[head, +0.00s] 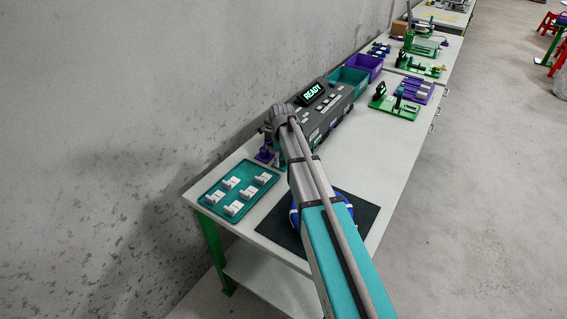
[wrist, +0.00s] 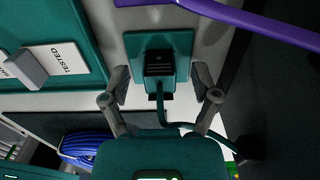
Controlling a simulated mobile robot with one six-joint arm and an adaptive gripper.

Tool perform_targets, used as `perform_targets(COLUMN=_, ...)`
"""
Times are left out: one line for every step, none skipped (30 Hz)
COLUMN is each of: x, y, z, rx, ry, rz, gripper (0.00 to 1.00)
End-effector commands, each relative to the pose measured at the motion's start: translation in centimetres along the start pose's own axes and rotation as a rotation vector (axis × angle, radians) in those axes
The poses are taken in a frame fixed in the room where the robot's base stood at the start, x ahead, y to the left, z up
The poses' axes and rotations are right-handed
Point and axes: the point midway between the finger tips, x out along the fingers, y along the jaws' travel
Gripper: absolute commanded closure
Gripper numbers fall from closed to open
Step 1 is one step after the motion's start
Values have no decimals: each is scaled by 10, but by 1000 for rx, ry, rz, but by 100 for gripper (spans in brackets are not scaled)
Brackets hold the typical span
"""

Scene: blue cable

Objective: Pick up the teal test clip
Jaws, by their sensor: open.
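The teal test clip (wrist: 190,42) is in the middle of the wrist view: a teal square base with a black block on it. A teal cable runs from it toward the lower right. My gripper (wrist: 161,82) is open, with one grey finger on each side of the clip. I cannot tell whether either finger touches it.
A teal tray (head: 216,204) with several white pieces stands at the left; its rim is near my gripper. A purple clip (head: 264,156) is close by. A blue cable coil (wrist: 85,148) lies on a dark mat (head: 272,226). A purple bar (wrist: 245,22) crosses the wrist view's upper right.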

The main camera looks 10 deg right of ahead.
Motion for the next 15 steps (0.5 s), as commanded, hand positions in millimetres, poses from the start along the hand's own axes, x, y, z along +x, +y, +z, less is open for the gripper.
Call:
perform_targets(x=0, y=0, z=0, rx=0, ry=0, rz=0, gripper=21)
perform_targets(x=0, y=0, z=0, rx=0, ry=0, rz=0, gripper=21)
perform_targets(x=0, y=0, z=0, rx=0, ry=0, rz=0, gripper=21)
perform_targets(x=0, y=0, z=0, rx=0, ry=0, rz=0, gripper=21)
perform_targets(x=0, y=0, z=0, rx=0, ry=0, rz=0, gripper=21)
perform_targets(x=0, y=0, z=0, rx=0, ry=0, rz=0, gripper=21)
perform_targets(x=0, y=0, z=0, rx=0, ry=0, rz=0, gripper=21)
perform_targets(x=0, y=0, z=0, rx=0, ry=0, rz=0, gripper=21)
perform_targets(x=0, y=0, z=0, rx=0, ry=0, rz=0, gripper=21)
perform_targets(x=0, y=0, z=0, rx=0, ry=0, rz=0, gripper=21)
perform_targets(x=0, y=0, z=0, rx=0, ry=0, rz=0, gripper=21)
perform_targets(x=0, y=0, z=0, rx=0, ry=0, rz=0, gripper=21)
perform_targets(x=0, y=0, z=0, rx=0, ry=0, rz=0, gripper=21)
perform_targets(x=0, y=0, z=0, rx=0, ry=0, rz=0, gripper=21)
perform_targets(x=0, y=0, z=0, rx=0, ry=0, rz=0, gripper=25)
